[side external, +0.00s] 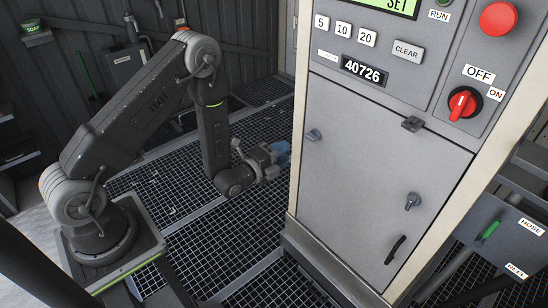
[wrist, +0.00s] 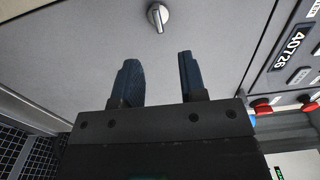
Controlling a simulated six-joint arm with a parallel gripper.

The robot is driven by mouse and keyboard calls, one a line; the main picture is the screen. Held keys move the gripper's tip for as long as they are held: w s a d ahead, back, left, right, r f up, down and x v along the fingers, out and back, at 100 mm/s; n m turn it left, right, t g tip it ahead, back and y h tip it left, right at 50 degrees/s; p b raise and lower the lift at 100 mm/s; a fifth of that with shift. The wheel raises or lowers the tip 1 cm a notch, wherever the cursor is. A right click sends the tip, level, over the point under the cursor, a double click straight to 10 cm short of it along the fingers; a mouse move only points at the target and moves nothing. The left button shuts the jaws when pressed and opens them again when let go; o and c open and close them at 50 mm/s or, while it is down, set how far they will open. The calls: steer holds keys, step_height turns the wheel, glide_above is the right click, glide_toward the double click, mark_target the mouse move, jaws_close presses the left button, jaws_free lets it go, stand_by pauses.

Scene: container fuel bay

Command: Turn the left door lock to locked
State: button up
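The left door lock (side external: 313,134) is a small grey turn knob near the upper left corner of the grey cabinet door. A second grey lock (side external: 412,200) sits lower right on the same door. My gripper (side external: 283,153) is just left of the cabinet, close to the left lock and apart from it. In the wrist view its two dark blue fingers (wrist: 158,62) are spread with nothing between them. A single grey knob (wrist: 157,16) shows beyond the fingertips, its ridge nearly upright in the picture. I cannot tell for certain which lock it is.
A small dark latch (side external: 412,124) sits at the door's top edge, and a black handle (side external: 395,250) lower down. Above are a red rotary switch (side external: 463,103) and a red push button (side external: 498,18). Grating floor (side external: 250,230) left of the cabinet is clear.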

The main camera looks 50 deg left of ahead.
steer(key=shift+s, duration=1.5)
step_height(320, 180, up, 16)
steer(key=d+n+g, duration=0.1)
steer(key=n+g, duration=0.5)
steer(key=n, duration=0.3)
steer(key=s+d+r+n+g, duration=0.1)
steer(key=s+r+n+g, duration=0.2)
steer(key=s, duration=0.8)
steer(key=s+d+r+n+g, duration=0.2)
steer(key=s+r+n, duration=0.3)
steer(key=s, duration=0.7)
steer(key=shift+r+n+g, duration=0.3)
steer(key=shift+n+g, duration=0.3)
steer(key=shift+g, duration=0.1)
steer(key=shift+w, duration=0.1)
